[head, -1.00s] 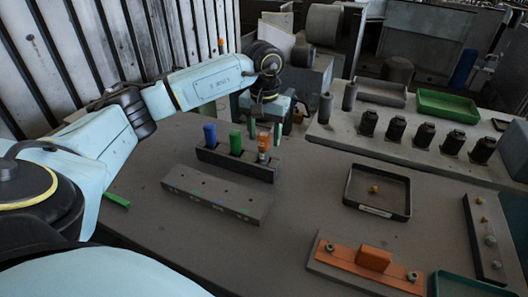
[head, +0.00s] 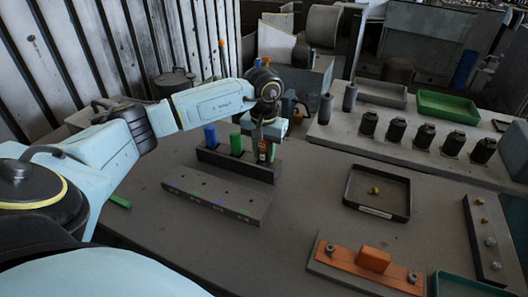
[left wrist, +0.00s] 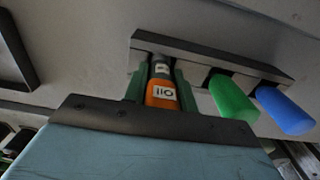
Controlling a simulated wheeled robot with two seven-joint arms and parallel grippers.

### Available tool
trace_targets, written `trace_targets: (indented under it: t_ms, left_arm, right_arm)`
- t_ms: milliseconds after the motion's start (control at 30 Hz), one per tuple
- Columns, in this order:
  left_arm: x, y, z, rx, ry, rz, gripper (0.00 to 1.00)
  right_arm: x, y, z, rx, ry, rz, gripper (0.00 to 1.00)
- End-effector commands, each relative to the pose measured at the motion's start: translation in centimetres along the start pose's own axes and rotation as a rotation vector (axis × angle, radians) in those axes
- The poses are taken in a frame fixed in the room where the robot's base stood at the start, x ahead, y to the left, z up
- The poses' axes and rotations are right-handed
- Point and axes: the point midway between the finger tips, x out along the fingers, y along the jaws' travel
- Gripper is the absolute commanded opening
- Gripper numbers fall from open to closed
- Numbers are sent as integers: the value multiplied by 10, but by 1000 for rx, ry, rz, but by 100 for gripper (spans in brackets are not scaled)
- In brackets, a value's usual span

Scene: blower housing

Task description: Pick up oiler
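The oiler (left wrist: 162,92) is a small bottle with an orange label reading "Oil" and a grey upper part. It stands in the right end of a dark rack (head: 218,160); the rack also shows in the left wrist view (left wrist: 205,52). My left gripper (head: 264,152) is down at the oiler, its green fingers on either side of it in the left wrist view (left wrist: 161,88). Whether the fingers press on the oiler cannot be told. In the head view the gripper hides most of the oiler. My right gripper is not in view.
A blue cylinder (head: 210,136) and a green cylinder (head: 236,144) stand in the same rack, left of the oiler. A grey block with holes (head: 215,195) lies in front. A black tray (head: 378,212) and an orange part (head: 373,260) are to the right. The table between is clear.

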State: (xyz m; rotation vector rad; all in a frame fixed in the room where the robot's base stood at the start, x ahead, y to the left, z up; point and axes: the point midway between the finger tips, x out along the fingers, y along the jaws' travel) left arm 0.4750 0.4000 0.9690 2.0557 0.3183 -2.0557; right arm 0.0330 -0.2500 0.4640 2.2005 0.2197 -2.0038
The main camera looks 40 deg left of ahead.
Motion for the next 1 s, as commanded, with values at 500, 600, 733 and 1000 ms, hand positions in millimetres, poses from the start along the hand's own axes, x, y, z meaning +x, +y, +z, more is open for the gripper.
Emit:
trace_targets:
  t_ms: [500,600,733,1000]
  left_arm:
    - [-11,0,-1,0,4,1,0]
    - [-28,0,-1,1,6,1,0]
    - [-56,0,-1,0,6,0,0]
    - [-96,0,0,0,2,0,0]
  right_arm:
    - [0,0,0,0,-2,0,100]
    - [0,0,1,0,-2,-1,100]
    - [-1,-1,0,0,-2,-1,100]
    - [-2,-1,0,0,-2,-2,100]
